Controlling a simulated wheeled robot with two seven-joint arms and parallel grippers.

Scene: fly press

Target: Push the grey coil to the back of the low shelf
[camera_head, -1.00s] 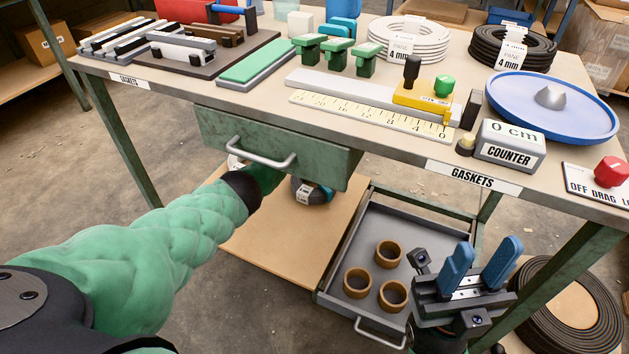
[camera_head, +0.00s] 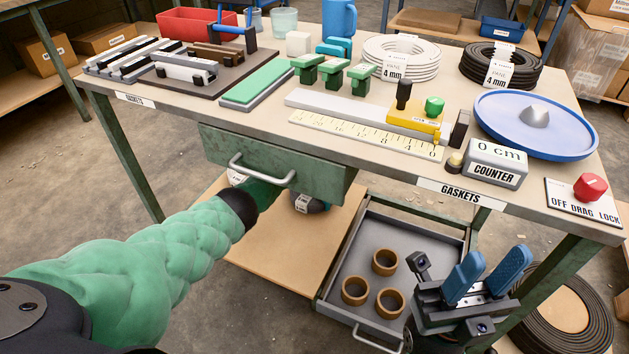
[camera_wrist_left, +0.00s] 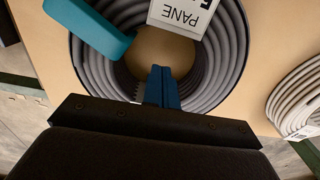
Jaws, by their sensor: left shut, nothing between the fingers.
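The grey coil (camera_wrist_left: 226,72) lies on the tan board of the low shelf (camera_wrist_left: 262,30), with a white PANE label and a teal block (camera_wrist_left: 92,30) over its rim. My left gripper (camera_wrist_left: 161,85) is shut and empty, its fingertips at the coil's inner edge by the central hole; I cannot tell whether they touch it. In the head view the left gripper is hidden under the drawer, and only a small part of the coil (camera_head: 311,206) shows below it. The shelf board (camera_head: 283,240) also shows there. My right gripper (camera_head: 487,272) is open and empty.
The green drawer (camera_head: 320,172) hangs over the shelf, close above my left forearm. A pale coil (camera_wrist_left: 298,100) lies on the board beside the grey one. A grey tray (camera_head: 345,262) with three brown rings stands to the right. The shelf board's front is bare.

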